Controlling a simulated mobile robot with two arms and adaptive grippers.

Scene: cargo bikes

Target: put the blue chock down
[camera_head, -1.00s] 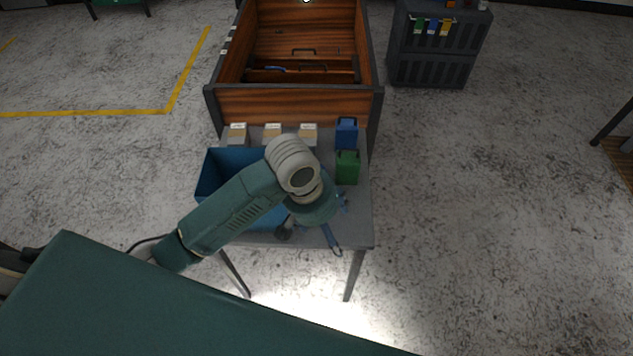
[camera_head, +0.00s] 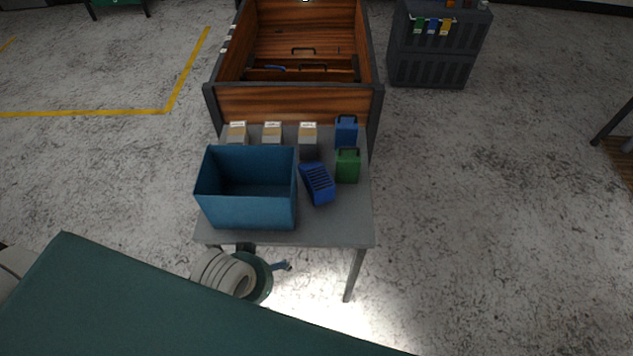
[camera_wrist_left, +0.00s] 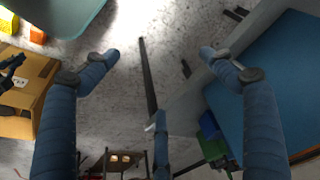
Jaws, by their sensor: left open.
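The blue chock (camera_head: 317,183), a ribbed wedge, rests on the grey table (camera_head: 335,225), just right of the teal bin (camera_head: 250,214) and left of the green canister (camera_head: 347,166). My left gripper (camera_head: 286,266) is low at the table's front edge, below the bin in the picture and clear of the chock. The bin (camera_wrist_left: 285,70) fills that view's right side. My right gripper is not in view.
Three small boxes (camera_head: 272,134) and a blue canister (camera_head: 346,132) line the table's back. Behind stands a wooden cargo box (camera_head: 295,104). A dark cabinet (camera_head: 432,70) is at the back right. Floor right of the table is clear. A cardboard box (camera_wrist_left: 28,95) shows in the wrist view.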

